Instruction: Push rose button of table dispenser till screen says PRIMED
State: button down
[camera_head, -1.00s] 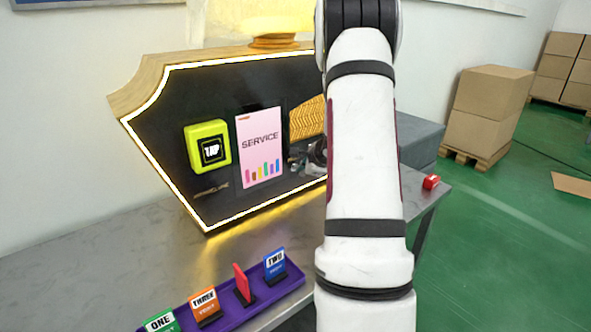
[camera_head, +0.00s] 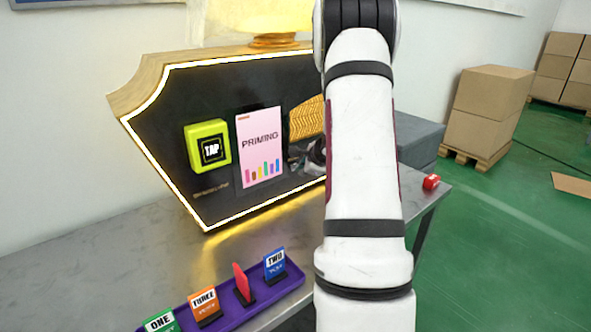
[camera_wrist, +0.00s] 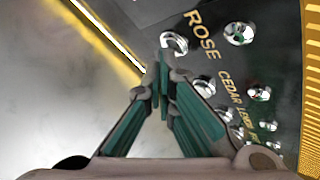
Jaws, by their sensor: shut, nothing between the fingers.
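The dispenser (camera_head: 215,85) is a black, light-edged panel on the table. Its pink screen (camera_head: 260,145) reads PRIMING above coloured bars. In the wrist view the ROSE label (camera_wrist: 204,36) lies between two round chrome buttons, one on its left (camera_wrist: 174,44) and a larger one on its right (camera_wrist: 238,32). My gripper (camera_wrist: 162,66) is shut and empty, its tips close beside the left chrome button; contact cannot be told from this angle. In the head view my arm mostly hides the gripper and the button area.
A lime TAP box (camera_head: 208,146) sits on the panel left of the screen. A purple tray (camera_head: 240,308) with upright number cards stands at the table's front. A small red block (camera_head: 431,182) lies at the table's right end. The grey table (camera_head: 110,255) is bare on the left.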

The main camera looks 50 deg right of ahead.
jog(key=shift+s+a+b, duration=0.2)
jog(key=shift+s+b, duration=0.25)
jog(key=shift+s, duration=0.25)
jog(key=shift+s, duration=0.1)
jog(key=shift+s+a+b, duration=0.2)
jog(key=shift+s+b, duration=0.2)
jog(key=shift+s, duration=0.4)
jog(key=shift+s+a+b, duration=0.2)
jog(key=shift+s+b, duration=0.2)
jog(key=shift+s, duration=0.35)
jog(key=shift+s+a+b, duration=0.2)
jog(key=shift+s+b, duration=0.2)
jog(key=shift+s, duration=0.4)
